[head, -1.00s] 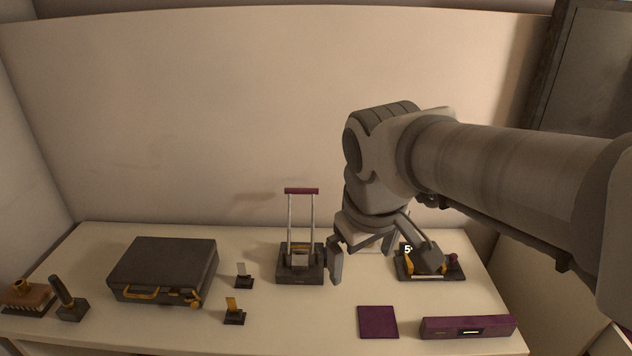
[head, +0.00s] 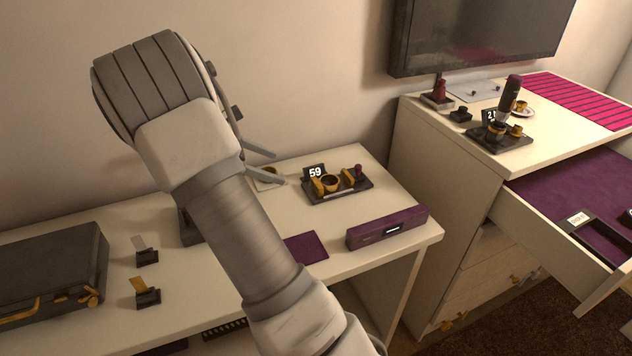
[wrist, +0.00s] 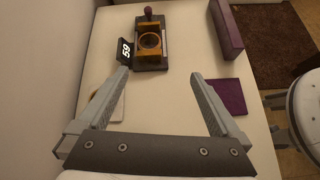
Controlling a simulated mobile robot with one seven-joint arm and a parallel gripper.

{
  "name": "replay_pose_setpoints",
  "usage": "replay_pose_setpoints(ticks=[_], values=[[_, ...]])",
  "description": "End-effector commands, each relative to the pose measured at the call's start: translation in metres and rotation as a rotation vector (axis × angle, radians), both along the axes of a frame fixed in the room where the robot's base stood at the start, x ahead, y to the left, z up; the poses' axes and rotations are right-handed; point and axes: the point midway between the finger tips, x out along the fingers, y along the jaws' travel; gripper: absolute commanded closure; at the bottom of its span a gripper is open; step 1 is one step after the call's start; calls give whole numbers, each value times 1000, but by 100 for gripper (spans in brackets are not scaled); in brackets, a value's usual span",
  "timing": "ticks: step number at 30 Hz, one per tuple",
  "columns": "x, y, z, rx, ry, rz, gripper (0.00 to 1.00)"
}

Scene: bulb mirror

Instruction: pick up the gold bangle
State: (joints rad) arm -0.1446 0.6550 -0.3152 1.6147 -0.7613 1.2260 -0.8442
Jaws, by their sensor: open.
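A gold ring-shaped piece, which looks like the bangle (head: 331,182), sits on a black stand (head: 350,191) beside a sign reading 59. In the wrist view the ring (wrist: 150,41) lies between gold side pieces on the stand (wrist: 151,66), beyond my fingertips. I cannot tell for certain that it is the bangle; other small gold pieces (head: 521,105) are on the dresser. My gripper (wrist: 160,75) is open with nothing between its fingers. In the head view my gripper (head: 266,163) is above the table, left of the stand, partly hidden by my arm.
A purple box (head: 388,227) and purple mat (head: 304,248) lie at the table's front right. A dark case (head: 50,265) is at left. The dresser (head: 440,170) at right has an open purple-lined drawer (head: 590,200). A dark screen (head: 480,35) hangs above.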

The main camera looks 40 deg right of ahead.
Motion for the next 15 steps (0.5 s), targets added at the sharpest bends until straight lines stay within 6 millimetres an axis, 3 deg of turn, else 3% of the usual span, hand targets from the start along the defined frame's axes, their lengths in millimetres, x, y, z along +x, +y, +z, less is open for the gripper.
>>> replay_pose_setpoints(ticks=[1, 7, 11, 15], values=[[6, -4, -13, -28, 44, 21, 0], [20, -15, -31, -95, 149, 78, 0], [20, -24, -38, -109, 168, 86, 0], [12, -46, -51, -109, 170, 84, 0]])
